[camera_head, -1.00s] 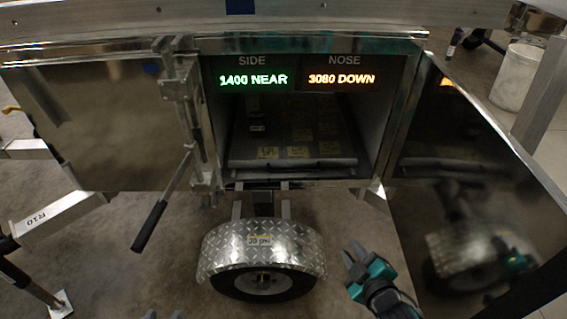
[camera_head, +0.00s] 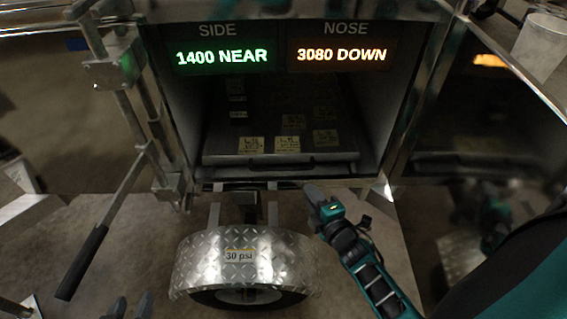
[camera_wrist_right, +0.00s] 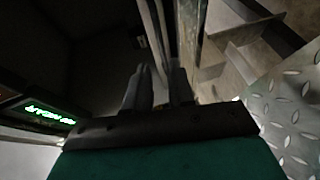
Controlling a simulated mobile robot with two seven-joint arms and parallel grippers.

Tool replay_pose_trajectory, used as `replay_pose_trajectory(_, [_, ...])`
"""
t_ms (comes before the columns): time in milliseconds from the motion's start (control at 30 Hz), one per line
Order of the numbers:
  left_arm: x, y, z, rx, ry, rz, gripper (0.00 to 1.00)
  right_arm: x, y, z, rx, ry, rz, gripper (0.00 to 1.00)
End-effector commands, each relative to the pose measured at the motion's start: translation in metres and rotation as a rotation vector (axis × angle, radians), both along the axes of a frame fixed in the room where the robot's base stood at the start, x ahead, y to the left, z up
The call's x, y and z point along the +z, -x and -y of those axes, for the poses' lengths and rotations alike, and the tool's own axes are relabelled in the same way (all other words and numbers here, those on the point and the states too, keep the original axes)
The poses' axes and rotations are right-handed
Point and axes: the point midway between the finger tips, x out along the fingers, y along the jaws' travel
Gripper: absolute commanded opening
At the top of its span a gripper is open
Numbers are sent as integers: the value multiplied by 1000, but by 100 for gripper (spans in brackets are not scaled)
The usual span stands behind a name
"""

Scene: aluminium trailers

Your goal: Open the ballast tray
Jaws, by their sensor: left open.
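The ballast tray (camera_head: 225,159) lies inside the open compartment. It is a dark flat tray with several yellow-labelled blocks on it and a handle bar along its front edge. My right gripper (camera_head: 311,190) is just below and in front of the tray's front edge, right of its middle. In the right wrist view its two fingers (camera_wrist_right: 160,88) stand upright beside a long metal edge; whether they grip it I cannot tell. My left gripper (camera_head: 130,307) is at the bottom left, open and empty, with only its fingertips in view.
A display (camera_head: 281,56) above the tray reads 1400 NEAR and 3080 DOWN. A latch lever with a black handle (camera_head: 82,262) hangs at the left. The compartment door (camera_head: 470,130) stands open at the right. A wheel fender (camera_head: 245,262) is below.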

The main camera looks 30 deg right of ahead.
Motion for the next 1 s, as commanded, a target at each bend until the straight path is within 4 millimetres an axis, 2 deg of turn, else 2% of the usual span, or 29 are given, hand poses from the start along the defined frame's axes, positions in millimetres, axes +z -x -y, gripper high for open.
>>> replay_pose_trajectory(167, [-5, 1, 0, 0, 1, -3, 43, -4, -12, 1, 2, 5, 3, 23])
replay_pose_trajectory(500, [-31, 6, 0, -2, -1, -15, 43, -17, -77, 4, 2, 4, 4, 23])
replay_pose_trajectory(700, [-43, 6, 0, -2, -2, -17, 43, -23, -109, 5, 1, 2, 2, 23])
replay_pose_trajectory(1000, [-45, 6, 1, -4, 0, -18, 43, -25, -126, 6, 1, 3, 0, 23])
